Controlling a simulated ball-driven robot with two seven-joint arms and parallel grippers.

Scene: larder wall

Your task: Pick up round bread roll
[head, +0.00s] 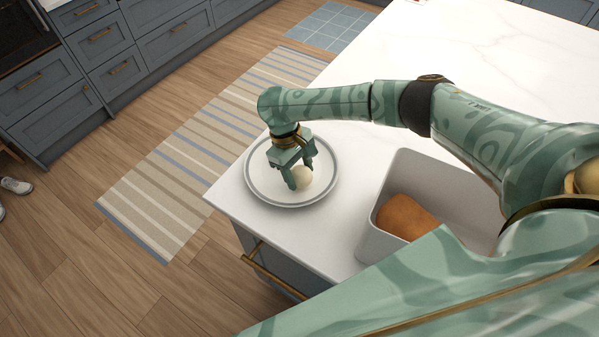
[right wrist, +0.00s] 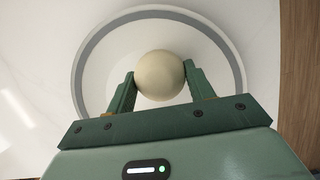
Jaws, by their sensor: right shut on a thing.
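The round bread roll (head: 302,178) is pale cream and smooth. It is over the white plate with a grey rim (head: 325,190), near the counter's left corner. My right gripper (head: 298,180) reaches down over the plate and is shut on the roll. In the right wrist view the roll (right wrist: 160,75) sits between the two green fingertips (right wrist: 158,82), with the plate (right wrist: 232,60) behind it. I cannot tell whether the roll still touches the plate. My left gripper is not in view.
A white bin (head: 408,165) stands on the counter to the right, with a brown loaf (head: 405,216) in it. The white counter (head: 480,50) is clear towards the back. Its left edge drops to the wooden floor (head: 190,250) close to the plate.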

